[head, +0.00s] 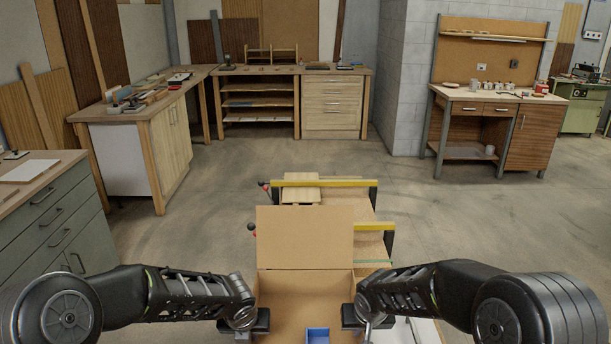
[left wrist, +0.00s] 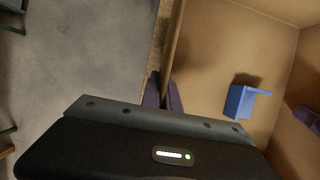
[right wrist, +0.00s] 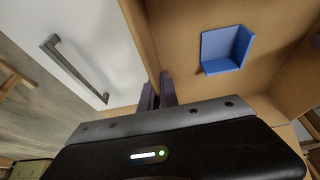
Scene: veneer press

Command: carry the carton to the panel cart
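The open brown carton (head: 304,238) is in front of me at the bottom of the head view, its far flap standing up. My left gripper (head: 262,320) is shut on its left wall, which shows between the fingers in the left wrist view (left wrist: 163,92). My right gripper (head: 350,318) is shut on the right wall, also seen in the right wrist view (right wrist: 157,92). A blue angled piece (head: 318,335) lies inside the carton. The carton's underside is hidden. I cannot pick out the panel cart for certain.
Just beyond the carton is a wooden surface with yellow clamp bars (head: 345,183). A white surface with a handle (right wrist: 85,72) lies beside the right wall. A green drawer cabinet (head: 50,225) stands at left, workbenches at the back. Open floor (head: 480,215) lies at right.

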